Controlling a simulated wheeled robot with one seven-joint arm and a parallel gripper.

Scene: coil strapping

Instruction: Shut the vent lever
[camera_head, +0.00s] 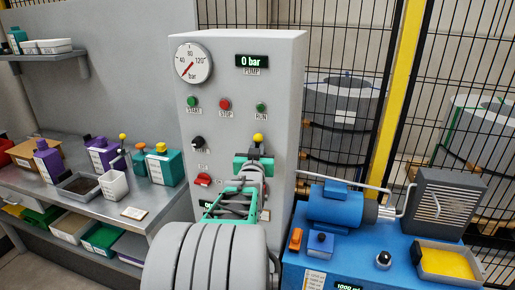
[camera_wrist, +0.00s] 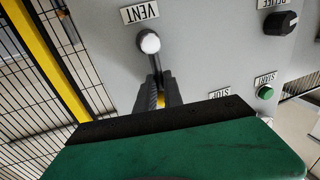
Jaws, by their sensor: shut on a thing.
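The vent lever shows in the wrist view as a dark arm (camera_wrist: 154,66) hanging from a pale round hub (camera_wrist: 149,43), under the upside-down VENT label (camera_wrist: 140,12). My gripper (camera_wrist: 158,92) is shut on the lever, with a bit of yellow between its dark fingers. In the head view my green gripper (camera_head: 256,151) is at the front of the grey panel cabinet, with a yellow knob (camera_head: 258,138) showing just above its fingers. My gripper and arm hide the lever's mounting there.
The grey cabinet (camera_head: 293,75) carries a pressure gauge (camera_head: 193,63), a display reading 0 bar (camera_head: 258,61) and several buttons and knobs. A bench (camera_head: 152,207) with bottles and trays stands at left. A blue pump unit (camera_head: 345,248) stands close at right, before a mesh fence.

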